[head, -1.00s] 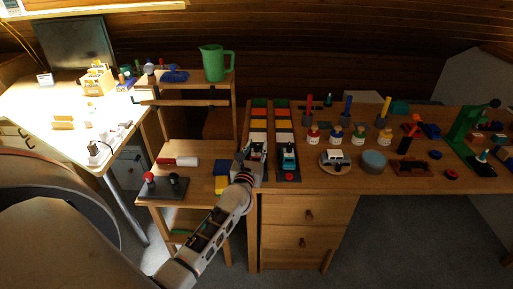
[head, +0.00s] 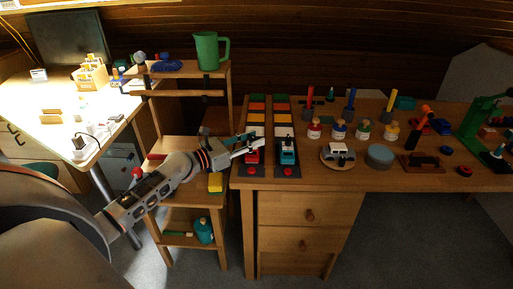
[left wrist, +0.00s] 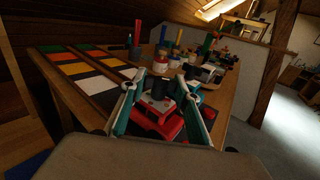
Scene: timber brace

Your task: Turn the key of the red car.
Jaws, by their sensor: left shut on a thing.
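The red car (head: 252,157) stands at the near end of the left colour-striped track (head: 255,131), at the left of the wooden desk. In the left wrist view the red car (left wrist: 168,127) shows a whitish top and a dark upright knob (left wrist: 157,88), apparently its key. My left gripper (head: 258,139) reaches in from the left over the car. In the left wrist view its fingertips (left wrist: 160,82) are on either side of the knob and shut on it; the exact contact is hard to see. My right gripper is not in view.
A teal car (head: 288,153) stands close on the right-hand track. A white toy car on a round board (head: 338,155) and several peg figures stand further right. A shelf with a green jug (head: 209,50) is at the left, under and behind my arm.

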